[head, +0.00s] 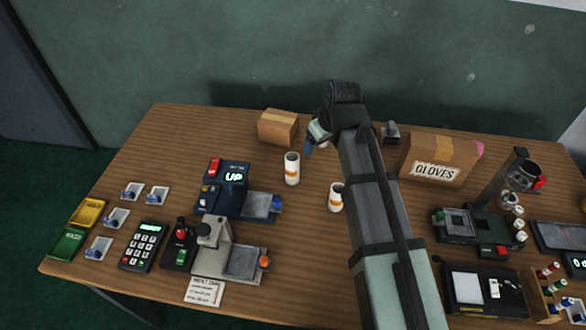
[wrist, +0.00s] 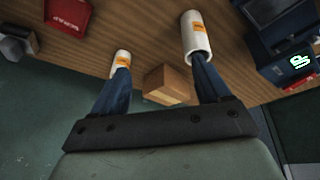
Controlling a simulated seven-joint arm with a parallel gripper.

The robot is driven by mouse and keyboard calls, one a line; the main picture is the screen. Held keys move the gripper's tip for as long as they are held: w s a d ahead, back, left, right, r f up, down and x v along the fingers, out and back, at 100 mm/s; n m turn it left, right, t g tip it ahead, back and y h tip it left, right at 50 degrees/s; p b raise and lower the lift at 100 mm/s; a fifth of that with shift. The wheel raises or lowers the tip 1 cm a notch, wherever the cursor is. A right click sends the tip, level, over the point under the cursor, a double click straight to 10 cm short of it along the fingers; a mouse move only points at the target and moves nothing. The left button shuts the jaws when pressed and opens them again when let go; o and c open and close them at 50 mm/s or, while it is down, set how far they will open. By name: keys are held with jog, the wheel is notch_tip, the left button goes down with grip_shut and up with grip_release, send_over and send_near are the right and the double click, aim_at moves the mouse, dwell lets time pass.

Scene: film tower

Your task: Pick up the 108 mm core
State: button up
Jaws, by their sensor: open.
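Several white cores with orange labels stand on the wooden table; their sizes cannot be read, so I cannot tell which is 108 mm. In the head view one core (head: 292,168) stands left of my arm, and another core (head: 336,197) stands nearer, partly behind my arm. A white shape (head: 322,146) beside my gripper (head: 311,146) is mostly hidden. In the wrist view my gripper (wrist: 159,64) is open and empty between its blue fingers. A smaller-looking core (wrist: 120,65) shows beyond the left fingertip and a larger-looking core (wrist: 196,35) beyond the right; contact cannot be told.
A small cardboard box (head: 278,127) stands behind the cores. A blue device reading UP (head: 234,177) stands left. A gloves box (head: 438,160) and a small grey item (head: 390,132) stand right. Other devices fill the front left and right. The back left of the table is clear.

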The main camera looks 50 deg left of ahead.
jog(key=g, duration=0.1)
send_near(291, 166)
jog(key=w, duration=0.2)
jog(key=shift+s+a+x, duration=0.1)
jog(key=shift+a+x, duration=0.05)
jog(key=shift+x, duration=2.1)
jog(key=shift+s+a+x, duration=0.1)
jog(key=shift+a+x, duration=0.05)
jog(key=shift+x, duration=2.1)
jog(key=shift+a+x, duration=0.15)
jog(key=shift+x, duration=2.05)
jog(key=shift+r, duration=0.15)
jog(key=c, duration=1.1)
